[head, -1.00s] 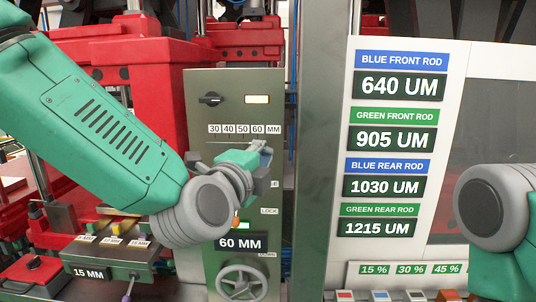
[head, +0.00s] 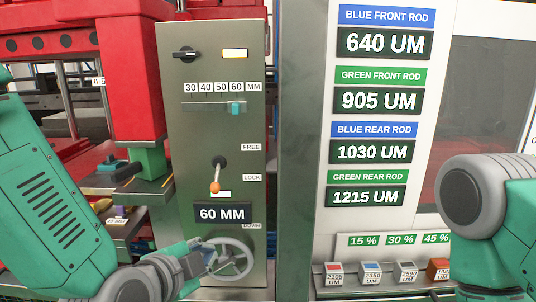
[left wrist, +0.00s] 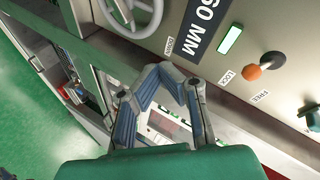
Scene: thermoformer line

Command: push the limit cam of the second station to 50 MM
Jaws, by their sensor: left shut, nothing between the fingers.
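The teal limit cam (head: 236,107) sits on a slotted rail under a scale marked 30, 40, 50 and 60 MM, at the 60 mark. The display (head: 222,213) on the same steel panel reads 60 MM. A lever with an orange knob (head: 214,187) points down, beside the LOCK label; it also shows in the left wrist view (left wrist: 272,60). My left gripper (head: 207,254) is shut and empty, low in front of the panel by the handwheel, well below the cam. In the left wrist view its fingers (left wrist: 166,80) close toward each other. My right gripper is out of view.
The grey handwheel (head: 228,258) is at the panel's bottom, close to my left gripper. A selector knob (head: 186,54) and a lit lamp (head: 235,54) are above the scale. A white readout board (head: 430,120) stands to the right. The space before the cam is clear.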

